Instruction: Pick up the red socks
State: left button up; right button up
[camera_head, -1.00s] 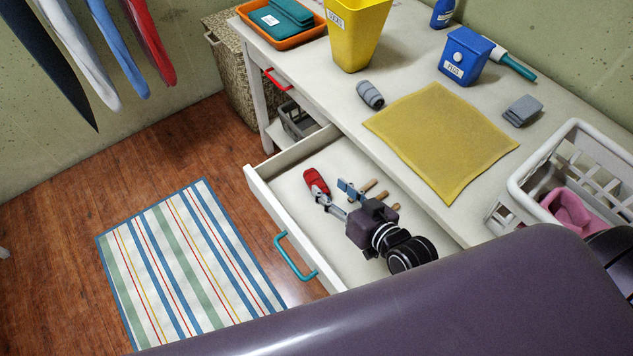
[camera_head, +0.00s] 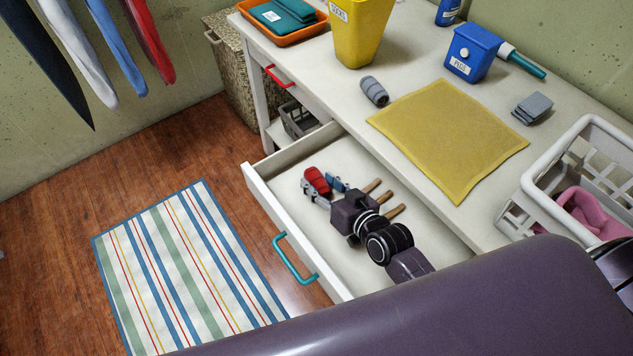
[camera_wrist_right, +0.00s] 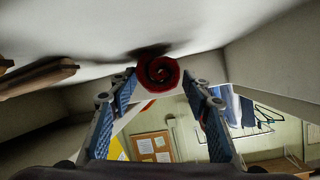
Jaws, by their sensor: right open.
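The red socks (camera_head: 317,181), rolled up, lie in the open drawer (camera_head: 262,187) near its left front corner. My right gripper (camera_head: 324,187) is down in the drawer, open, with one finger on each side of the socks. The right wrist view shows the end of the red roll (camera_wrist_right: 158,72) as a spiral between the spread fingertips (camera_wrist_right: 161,84). I cannot tell whether either finger touches it. My left gripper is not in view.
Wooden sticks (camera_head: 395,211) lie in the drawer right beside my right gripper. On the table are a grey roll (camera_head: 374,91), a yellow cloth (camera_head: 447,140), a yellow bin (camera_head: 357,35), a blue box (camera_head: 471,52) and a pale basket (camera_head: 533,176).

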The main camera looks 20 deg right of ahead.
jog(key=shift+w+a+f, duration=0.2)
jog(key=shift+w+f, duration=0.05)
jog(key=shift+w, duration=0.35)
jog(key=c, duration=0.8)
jog(key=shift+r, duration=0.15)
